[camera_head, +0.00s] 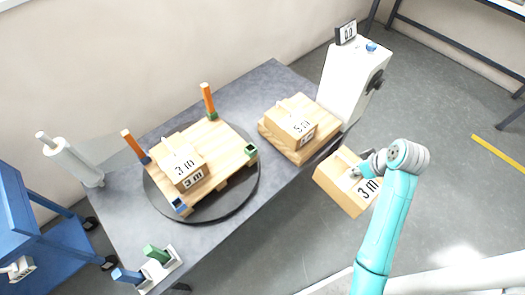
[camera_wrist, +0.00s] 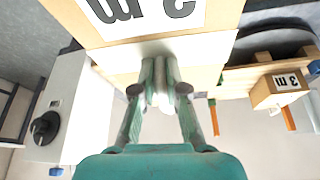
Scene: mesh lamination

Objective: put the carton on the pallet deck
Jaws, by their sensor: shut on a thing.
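My gripper (camera_head: 358,172) is shut on a tan carton (camera_head: 338,188) with a white label reading "3 m". It holds the carton off the table's right side, over the floor and slightly tilted in the picture. In the wrist view the two teal fingers (camera_wrist: 161,78) close together at the carton (camera_wrist: 115,22), whose label shows upside down. The wooden pallet deck (camera_head: 228,138) lies on a dark round turntable on the table. Another carton (camera_head: 186,165) marked "3 m" sits at the deck's left front part.
A carton (camera_head: 290,124) marked "5 m" rests on a wooden stack (camera_head: 322,128) between deck and held carton. A white machine (camera_head: 350,85) stands behind. Orange posts (camera_head: 208,100) rise at the deck's back.

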